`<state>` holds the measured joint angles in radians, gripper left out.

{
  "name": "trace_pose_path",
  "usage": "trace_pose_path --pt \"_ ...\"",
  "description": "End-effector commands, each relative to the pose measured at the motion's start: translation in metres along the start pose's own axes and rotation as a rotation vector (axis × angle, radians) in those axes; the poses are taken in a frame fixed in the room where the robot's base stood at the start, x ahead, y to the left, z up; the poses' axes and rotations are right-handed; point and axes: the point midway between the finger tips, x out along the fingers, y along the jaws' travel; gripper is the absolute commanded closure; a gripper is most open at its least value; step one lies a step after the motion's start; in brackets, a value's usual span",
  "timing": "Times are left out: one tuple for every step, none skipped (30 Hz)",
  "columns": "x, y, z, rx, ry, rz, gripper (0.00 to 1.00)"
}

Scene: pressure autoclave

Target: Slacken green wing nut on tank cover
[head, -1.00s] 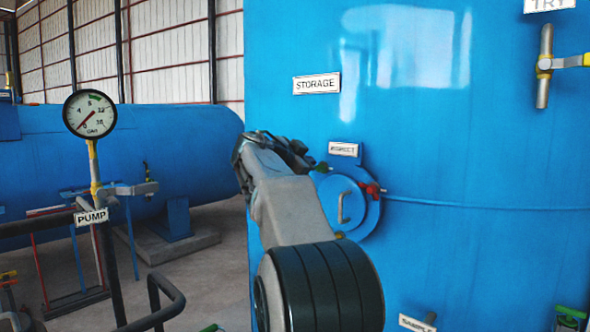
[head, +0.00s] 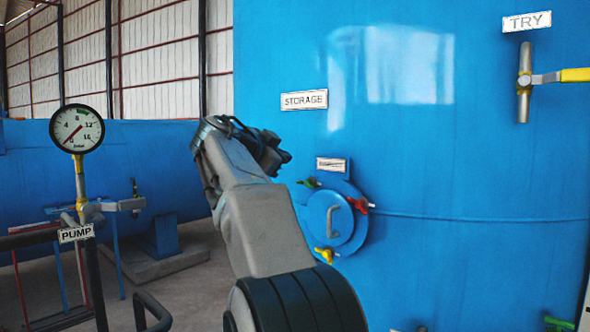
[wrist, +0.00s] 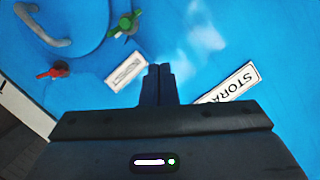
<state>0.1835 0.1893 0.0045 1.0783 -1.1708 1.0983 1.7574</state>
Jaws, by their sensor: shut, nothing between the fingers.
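The round blue tank cover (head: 325,222) sits on the big blue tank, with a grey handle (head: 333,220) on it. The green wing nut (head: 309,183) is at the cover's upper left edge in the head view. It also shows in the wrist view (wrist: 125,25), above and left of my fingertips and apart from them. A red wing nut (head: 361,205) is at the cover's right edge, and a yellow one (head: 325,254) is at the bottom. My gripper (wrist: 158,70) is shut and empty, over the tank face between two labels. In the head view its fingers are hard to make out.
A small label (head: 332,164) is above the cover, and the STORAGE label (head: 304,99) is higher up. A valve with a yellow handle (head: 575,75) is at the upper right. A pump gauge (head: 77,129) and dark railing (head: 30,237) stand at left. The tank face around the cover is mostly clear.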

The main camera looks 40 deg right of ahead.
Motion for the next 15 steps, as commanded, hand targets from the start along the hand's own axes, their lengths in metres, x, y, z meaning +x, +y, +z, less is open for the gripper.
trace_pose_path --pt "-0.009 0.001 0.002 0.001 0.0 -0.002 1.0" --pt "-0.013 0.0 0.002 0.001 0.0 -0.001 1.0" --pt "-0.018 -0.001 0.001 0.001 0.001 0.0 1.0" --pt "-0.022 -0.001 0.001 0.001 0.001 0.0 1.0" --pt "-0.025 -0.002 0.001 0.001 0.001 0.0 1.0" --pt "-0.028 -0.002 0.0 0.001 0.002 0.001 1.0" --pt "-0.029 -0.002 0.001 0.0 0.003 0.002 1.0" --pt "-0.031 -0.001 0.001 -0.004 0.008 0.003 1.0" --pt "-0.031 0.001 0.004 -0.016 0.02 0.004 1.0" --pt "-0.03 0.003 0.006 -0.029 0.034 0.006 1.0" --pt "-0.029 0.007 0.009 -0.048 0.056 0.009 1.0" --pt "-0.027 0.012 0.013 -0.08 0.092 0.013 1.0" --pt "-0.025 0.017 0.017 -0.108 0.124 0.014 1.0" --pt "-0.023 0.022 0.02 -0.14 0.162 0.017 1.0" --pt "-0.021 0.028 0.024 -0.185 0.214 0.017 1.0"
